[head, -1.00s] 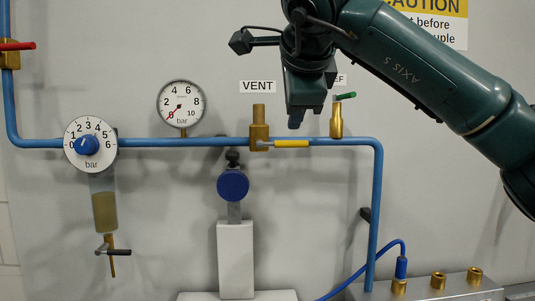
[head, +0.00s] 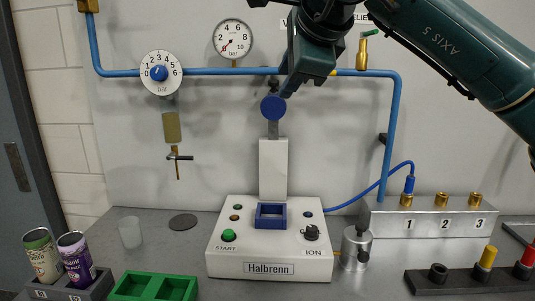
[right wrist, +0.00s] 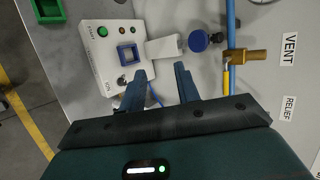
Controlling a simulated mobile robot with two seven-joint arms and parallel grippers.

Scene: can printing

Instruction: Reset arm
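My right gripper (head: 285,88) hangs in front of the wall panel at the top of the head view, overlapping the blue pipe (head: 345,72) just above the round blue knob (head: 273,107) of the white machine (head: 225,245). In the right wrist view its two blue fingers (right wrist: 160,72) are spread apart with nothing between them. They point toward the machine, which also shows there (right wrist: 102,35), with the blue knob (right wrist: 198,41) beyond them. The VENT valve (right wrist: 250,56) with its yellow handle is beside the right finger. In the head view my arm hides that valve. My left gripper is not in view.
The dial (head: 161,72) reads 0. Two cans, purple (head: 76,258) and green-topped (head: 41,258), stand in a grey holder at bottom left beside a green tray (head: 128,285). A metal cylinder (head: 355,250) and numbered block (head: 445,222) stand right of the machine.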

